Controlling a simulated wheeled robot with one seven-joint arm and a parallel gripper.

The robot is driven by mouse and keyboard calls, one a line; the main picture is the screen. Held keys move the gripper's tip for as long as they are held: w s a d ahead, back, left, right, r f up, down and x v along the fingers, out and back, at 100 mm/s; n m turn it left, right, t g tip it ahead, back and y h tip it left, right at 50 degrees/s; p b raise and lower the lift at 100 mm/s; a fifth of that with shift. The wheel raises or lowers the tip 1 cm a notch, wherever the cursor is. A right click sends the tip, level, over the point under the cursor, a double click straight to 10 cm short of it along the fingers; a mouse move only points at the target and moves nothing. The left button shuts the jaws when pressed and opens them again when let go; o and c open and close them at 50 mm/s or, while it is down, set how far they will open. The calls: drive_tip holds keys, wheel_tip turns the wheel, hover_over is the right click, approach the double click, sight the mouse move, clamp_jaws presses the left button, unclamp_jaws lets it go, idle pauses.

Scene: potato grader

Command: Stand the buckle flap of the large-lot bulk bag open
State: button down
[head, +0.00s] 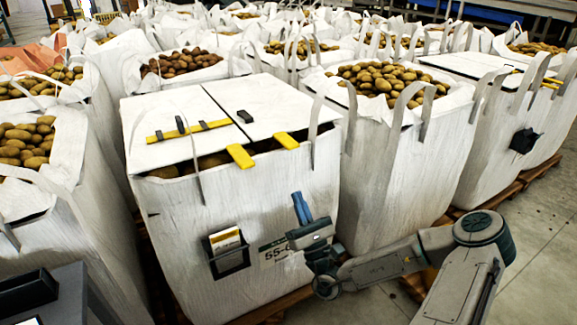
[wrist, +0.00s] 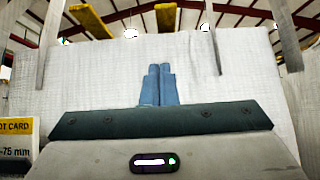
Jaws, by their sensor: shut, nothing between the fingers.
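A white bulk bag (head: 250,215) stands in front of me, its sign partly legible as "55-". Two white flaps lie over its top. The left flap (head: 165,112) carries a yellow strip with black buckle-like pieces (head: 190,131); the right flap (head: 265,98) has a small black block (head: 245,116). Two yellow tabs, left (head: 240,156) and right (head: 286,141), stick out at the front edge; they show overhead in the wrist view (wrist: 90,20). My gripper (head: 301,208) is shut and empty, blue fingers pointing up before the bag's front (wrist: 158,85), below the tabs. Contact with the fabric cannot be told.
A card pocket (head: 227,250) hangs on the bag's front. Loop straps (head: 316,125) rise at its corners. Open potato-filled bags crowd both sides and behind. Another covered bag (head: 470,66) with a yellow strip stands at right. Bare concrete floor (head: 540,225) lies at right.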

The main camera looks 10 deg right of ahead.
sight(283, 146)
drive_tip(key=b+x, duration=0.2)
drive_tip(key=x, duration=0.5)
drive_tip(key=shift+w+a+r, duration=0.1)
drive_tip(key=shift+w, duration=0.05)
wheel_tip(283, 146, up, 2)
drive_tip(key=shift+r+b, duration=0.25)
drive_tip(key=shift+b, duration=0.1)
drive_tip(key=shift+r, duration=0.85)
drive_tip(key=shift+r, duration=0.15)
